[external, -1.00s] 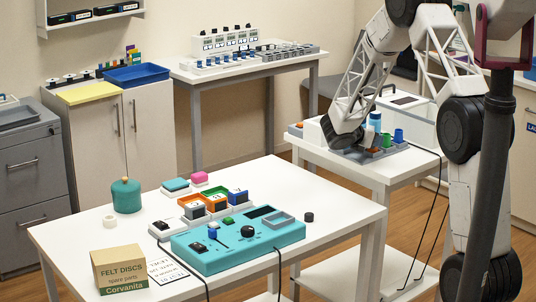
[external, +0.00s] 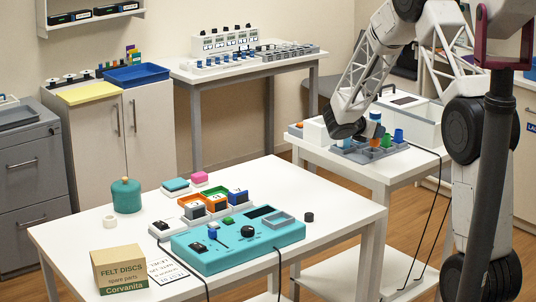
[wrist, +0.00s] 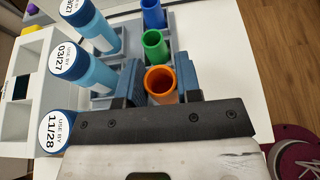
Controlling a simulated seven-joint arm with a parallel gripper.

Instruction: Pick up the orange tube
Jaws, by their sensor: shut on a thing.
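The orange tube (wrist: 161,84) stands open end toward the camera between the two blue fingers of my gripper (wrist: 160,85) in the wrist view. The fingers are shut on it. The tube looks larger and nearer than the green tube (wrist: 155,47) beside it; its lower end is hidden. In the external view, my gripper's dark wrist (external: 343,128) is over the rack on the side table. An orange patch (external: 376,116) shows right of the wrist; I cannot tell whether it is the held tube.
The grey rack (wrist: 178,30) holds the green tube and a blue tube (wrist: 153,14). Several blue-capped bottles (wrist: 68,62) with date labels stand close on the left. A white box (wrist: 20,85) is farther left. A white table (external: 320,190) with a teal device stands in front.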

